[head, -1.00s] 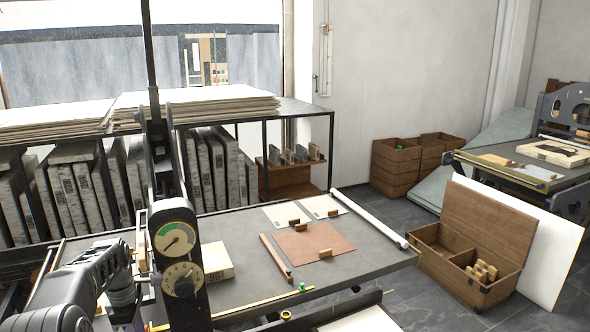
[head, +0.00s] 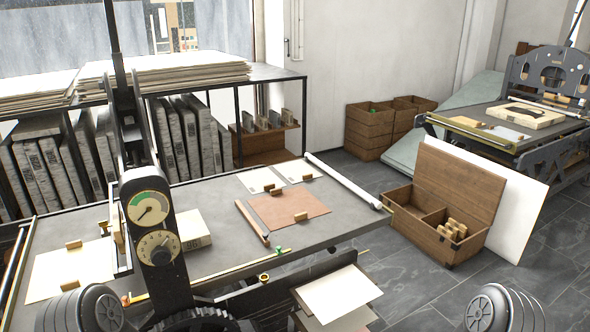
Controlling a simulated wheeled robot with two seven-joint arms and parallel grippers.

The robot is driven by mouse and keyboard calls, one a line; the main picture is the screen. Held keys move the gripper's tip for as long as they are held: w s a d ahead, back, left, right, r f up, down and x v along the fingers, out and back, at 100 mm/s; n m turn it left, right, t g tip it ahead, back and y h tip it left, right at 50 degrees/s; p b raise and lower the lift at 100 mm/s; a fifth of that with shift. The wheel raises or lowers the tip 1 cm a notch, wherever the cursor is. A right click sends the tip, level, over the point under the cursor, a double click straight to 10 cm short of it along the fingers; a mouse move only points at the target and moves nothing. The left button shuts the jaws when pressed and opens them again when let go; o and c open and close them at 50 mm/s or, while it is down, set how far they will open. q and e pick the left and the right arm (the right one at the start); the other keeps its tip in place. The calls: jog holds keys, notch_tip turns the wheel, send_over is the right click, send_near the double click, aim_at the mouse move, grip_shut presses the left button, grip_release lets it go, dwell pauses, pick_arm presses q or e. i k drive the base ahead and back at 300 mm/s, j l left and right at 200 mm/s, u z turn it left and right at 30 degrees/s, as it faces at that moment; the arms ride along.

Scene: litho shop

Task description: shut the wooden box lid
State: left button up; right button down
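The wooden box (head: 420,236) stands on the floor to the right of the press table. Its lid (head: 460,182) is open and stands up at the back, tilted away from me. The box has two compartments. The right one holds several small light wooden blocks (head: 452,229), and the left one looks empty. Neither of my grippers is in view. Only rounded grey parts of my arms show at the bottom left and bottom right, well apart from the box.
A white board (head: 520,205) leans behind the lid. The press table (head: 215,240) with a long roller (head: 343,181) is left of the box. Stacked crates (head: 368,132) and another press (head: 545,110) stand farther back. Dark tiled floor (head: 400,285) is clear in front of the box.

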aim_at(478, 191)
jog(key=i+l+z, duration=0.25)
jog(key=l+z, duration=0.15)
jog(key=i+l+z, duration=1.05)
jog(key=z, duration=0.15)
jog(key=i+z, duration=0.45)
jog(key=i, duration=1.55)
jog(key=i+u, duration=0.15)
jog(key=i, duration=0.4)
jog(key=i+l+u, duration=0.1)
jog(key=i, duration=0.5)
jog(key=i+l+u, duration=0.15)
jog(key=i, duration=0.4)
jog(key=i+l+u, duration=0.15)
jog(key=i, duration=0.45)
jog(key=i+u, duration=0.3)
jog(key=u, duration=0.15)
jog(key=i+l+u, duration=0.1)
jog(key=i+u, duration=0.3)
jog(key=i+l+u, duration=0.15)
jog(key=u, duration=0.3)
jog(key=i+l+u, duration=0.25)
jog(key=u, duration=0.15)
jog(key=i+l+u, duration=0.15)
jog(key=l+u, duration=0.3)
jog(key=i+l+u, duration=0.25)
jog(key=l+u, duration=0.3)
jog(key=i+l+u, duration=0.25)
jog(key=k+l+u, duration=0.1)
jog(key=u, duration=2.65)
